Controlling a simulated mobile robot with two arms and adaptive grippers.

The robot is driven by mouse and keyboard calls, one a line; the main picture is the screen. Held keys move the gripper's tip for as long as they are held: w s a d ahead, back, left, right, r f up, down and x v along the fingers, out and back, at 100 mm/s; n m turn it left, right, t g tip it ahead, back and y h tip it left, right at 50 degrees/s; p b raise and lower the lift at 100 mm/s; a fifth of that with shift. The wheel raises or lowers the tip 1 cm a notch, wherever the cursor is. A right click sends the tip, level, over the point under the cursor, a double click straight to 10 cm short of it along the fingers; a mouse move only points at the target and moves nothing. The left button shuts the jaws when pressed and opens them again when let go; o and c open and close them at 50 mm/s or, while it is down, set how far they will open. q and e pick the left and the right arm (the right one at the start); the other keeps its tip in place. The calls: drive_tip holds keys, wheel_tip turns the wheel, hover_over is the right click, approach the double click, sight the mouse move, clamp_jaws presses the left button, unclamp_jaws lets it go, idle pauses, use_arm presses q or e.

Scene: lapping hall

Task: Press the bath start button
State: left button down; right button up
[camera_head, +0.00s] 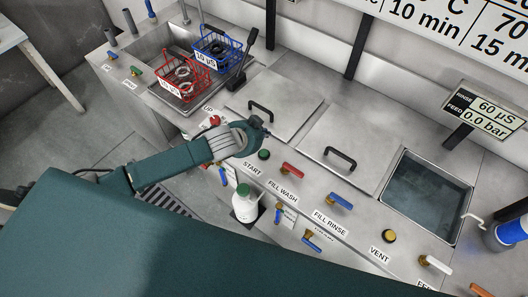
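The start button is a round green button (264,154) on the steel console, just above a START label (252,169). My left arm reaches in from the left over the console edge. Its gripper (262,127) is small and dark in this view and hangs just above and left of the button in the picture. I cannot tell whether it touches the panel, and its fingers are too small to show open or shut. The button's face is uncovered. My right gripper is not in view.
A red FILL WASH handle (292,170) and a blue FILL RINSE handle (340,200) lie right of the button. Two lids with black handles (340,158) lie behind. A red basket (183,78) and a blue basket (216,50) sit at the left sink. A water-filled tank (428,192) is at right.

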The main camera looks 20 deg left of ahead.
use_arm(q)
drive_tip(key=b, duration=0.7)
hover_over(264, 154)
wheel_tip(264, 154, down, 7)
drive_tip(key=shift+a+f, duration=0.1)
drive_tip(key=shift+f+b, duration=0.4)
drive_tip(key=shift+f, duration=0.3)
idle(0.4)
drive_tip(key=shift+f, duration=0.4)
drive_tip(key=shift+f+b, duration=0.3)
drive_tip(key=shift+f, duration=0.2)
idle(0.5)
idle(0.3)
drive_tip(key=shift+r+p, duration=0.9)
drive_tip(key=shift+p, duration=0.15)
